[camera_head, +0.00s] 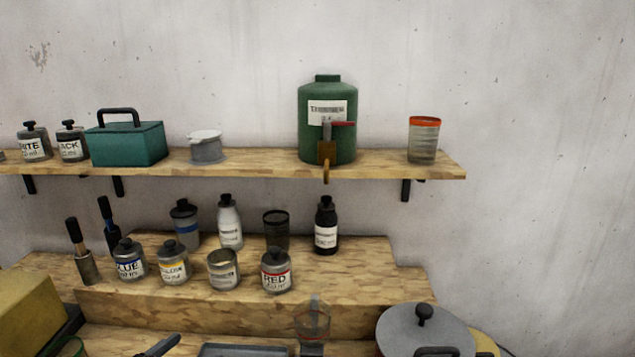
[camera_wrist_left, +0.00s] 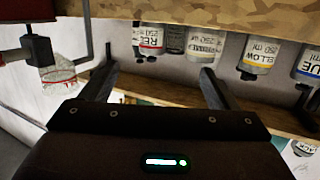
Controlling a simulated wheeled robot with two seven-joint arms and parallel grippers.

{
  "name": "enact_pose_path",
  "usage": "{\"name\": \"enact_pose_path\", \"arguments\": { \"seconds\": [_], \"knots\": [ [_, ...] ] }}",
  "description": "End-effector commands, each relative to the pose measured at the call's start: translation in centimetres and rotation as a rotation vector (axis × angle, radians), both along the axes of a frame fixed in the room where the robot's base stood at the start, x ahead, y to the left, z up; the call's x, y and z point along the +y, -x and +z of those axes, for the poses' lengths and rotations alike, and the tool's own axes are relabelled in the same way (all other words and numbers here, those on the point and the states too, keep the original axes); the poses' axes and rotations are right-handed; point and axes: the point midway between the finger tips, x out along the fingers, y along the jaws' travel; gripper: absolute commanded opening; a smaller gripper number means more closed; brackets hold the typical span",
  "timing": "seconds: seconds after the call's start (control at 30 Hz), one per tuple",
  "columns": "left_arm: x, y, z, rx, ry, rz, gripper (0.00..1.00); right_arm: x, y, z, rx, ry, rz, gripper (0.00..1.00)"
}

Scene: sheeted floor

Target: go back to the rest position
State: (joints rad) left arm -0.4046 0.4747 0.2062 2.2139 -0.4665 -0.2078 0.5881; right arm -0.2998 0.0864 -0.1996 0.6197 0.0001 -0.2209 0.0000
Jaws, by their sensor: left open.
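My left gripper (camera_wrist_left: 157,85) is open in the left wrist view, with its two dark fingers spread apart and nothing between them. That view is upside down, with the labelled paint jars beyond the fingers. The red-labelled jar (camera_wrist_left: 150,42) is above the left finger, and the yellow-labelled jar (camera_wrist_left: 257,54) is past the right one. I cannot make out either gripper clearly in the head view. My right gripper does not show.
A wooden stepped stand holds jars such as the red one (camera_head: 276,271) and the blue one (camera_head: 129,260). The upper shelf (camera_head: 250,161) carries a green canister (camera_head: 312,95) and a teal box (camera_head: 127,145). A lidded grey pot (camera_head: 424,330) stands at lower right.

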Motion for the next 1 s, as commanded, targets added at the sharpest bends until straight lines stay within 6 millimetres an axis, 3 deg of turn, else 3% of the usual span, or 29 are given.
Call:
{"name": "enact_pose_path", "arguments": {
  "seconds": [0.37,0.57,0.8,1.0],
  "knots": [
    [0.1,1.0,-2.9,0.129,-0.087,0.129,0.82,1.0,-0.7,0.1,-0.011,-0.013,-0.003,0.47],
    [0.2,2.8,-5.6,0.279,-0.163,0.223,0.82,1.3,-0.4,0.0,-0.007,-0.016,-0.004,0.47],
    [-0.4,7.7,-9.3,0.571,-0.262,0.307,0.82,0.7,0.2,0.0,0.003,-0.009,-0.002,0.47],
    [-1.5,12.3,-11.1,0.806,-0.311,0.304,0.82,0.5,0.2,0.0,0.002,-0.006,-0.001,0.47]
  ]
}}
